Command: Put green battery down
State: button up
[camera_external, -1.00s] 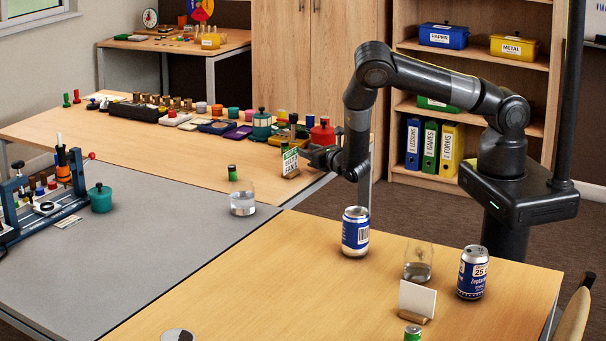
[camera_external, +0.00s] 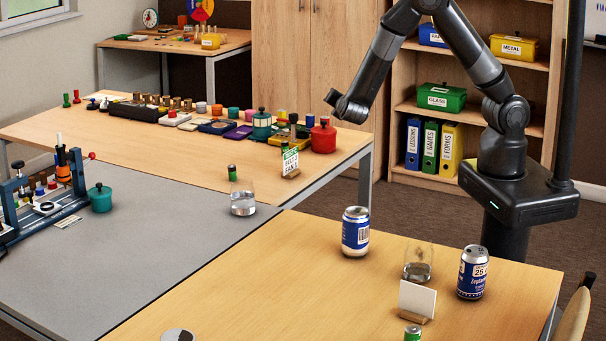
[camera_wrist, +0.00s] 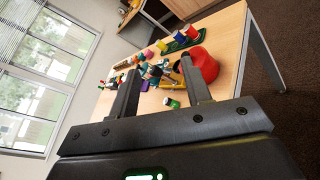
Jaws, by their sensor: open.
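One green-topped battery (camera_external: 232,173) shows upright by a glass of water (camera_external: 242,203), where the wooden and grey tables meet. Another green-topped battery (camera_external: 413,333) shows at the bottom edge, on the front wooden table (camera_external: 270,290). My gripper (camera_external: 333,98) is raised above the right end of the back wooden table (camera_external: 130,150), apart from both batteries. In the wrist view its two fingers (camera_wrist: 161,66) stand apart with nothing held between them.
A red pot (camera_external: 323,138) and a teal pot (camera_external: 261,125) stand near the card among several small items. Two blue-and-white cans (camera_external: 355,232) (camera_external: 473,272), a glass (camera_external: 418,263) and a blank card (camera_external: 417,299) stand on the front table. Its middle is clear.

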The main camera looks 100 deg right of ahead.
jog(key=s+a+r+m+t+y, duration=0.2)
jog(key=s+a+r+y, duration=0.3)
jog(key=a, duration=0.6)
jog(key=s+a+r+m+t+y, duration=0.2)
jog(key=s+a+r+m+y, duration=0.2)
jog(key=a, duration=0.8)
jog(key=s+a+r+m+t+y, duration=0.3)
jog(key=s+a+r+y, duration=0.3)
jog(key=a, duration=0.6)
notch_tip(320, 180, up, 2)
jog(key=shift+s+r+m+y, duration=0.1)
jog(key=shift+s+m+y, duration=0.1)
jog(key=shift+m+y, duration=0.25)
jog(key=shift+d, duration=0.1)
